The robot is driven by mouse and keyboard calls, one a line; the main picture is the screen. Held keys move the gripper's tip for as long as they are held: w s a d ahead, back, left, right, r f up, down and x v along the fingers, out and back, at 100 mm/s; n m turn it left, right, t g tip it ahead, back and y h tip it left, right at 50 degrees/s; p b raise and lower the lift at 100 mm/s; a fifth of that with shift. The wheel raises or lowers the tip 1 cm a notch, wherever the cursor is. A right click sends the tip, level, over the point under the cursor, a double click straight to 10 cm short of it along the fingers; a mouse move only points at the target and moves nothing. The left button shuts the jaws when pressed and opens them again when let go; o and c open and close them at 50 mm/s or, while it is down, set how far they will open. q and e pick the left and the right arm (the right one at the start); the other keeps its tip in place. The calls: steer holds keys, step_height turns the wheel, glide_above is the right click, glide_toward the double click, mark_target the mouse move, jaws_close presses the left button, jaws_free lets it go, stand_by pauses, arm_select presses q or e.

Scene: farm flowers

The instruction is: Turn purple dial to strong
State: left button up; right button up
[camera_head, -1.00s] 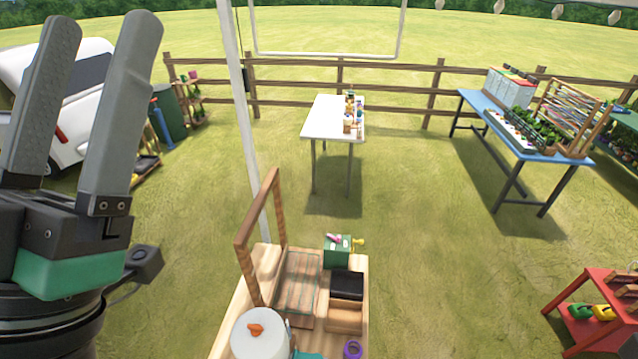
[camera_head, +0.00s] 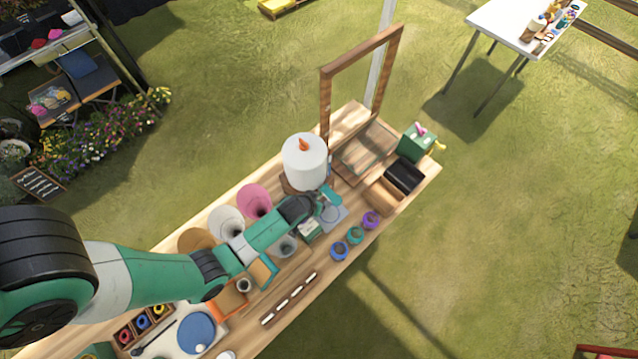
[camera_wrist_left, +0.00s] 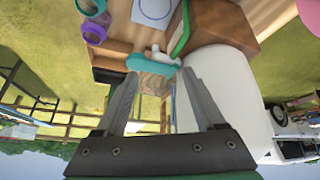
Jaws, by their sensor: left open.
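A small purple round piece (camera_head: 370,220) sits on the right edge of the wooden bench; I cannot make out any marking on it. A purple rim also shows at the upper left of the left wrist view (camera_wrist_left: 95,30). My left gripper (camera_head: 318,200) is over the bench beside the white tank, left of the purple piece and apart from it. In the left wrist view its two fingers (camera_wrist_left: 160,78) are spread with nothing between them. A teal piece with a white fitting (camera_wrist_left: 150,60) lies just beyond the fingertips. My right gripper is out of view.
A white tank with an orange knob (camera_head: 304,160) stands close to the left gripper. Teal (camera_head: 355,235) and blue (camera_head: 339,251) round pieces sit beside the purple one. A black tray (camera_head: 404,176), a green box (camera_head: 416,143) and a wooden frame (camera_head: 325,100) are farther along.

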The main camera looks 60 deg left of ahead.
arm_select(q)
steer(key=s+f+g, duration=0.2)
steer(key=s+f, duration=0.5)
steer(key=s, duration=0.2)
steer(key=shift+n, duration=0.3)
steer(key=b+x, duration=0.7)
steer(key=x, duration=0.3)
steer(key=shift+a+f, duration=0.15)
steer(key=shift+f, duration=0.2)
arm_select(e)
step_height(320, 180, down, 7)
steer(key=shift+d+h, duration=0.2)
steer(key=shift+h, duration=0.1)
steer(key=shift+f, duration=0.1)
arm_select(q)
jaws_close()
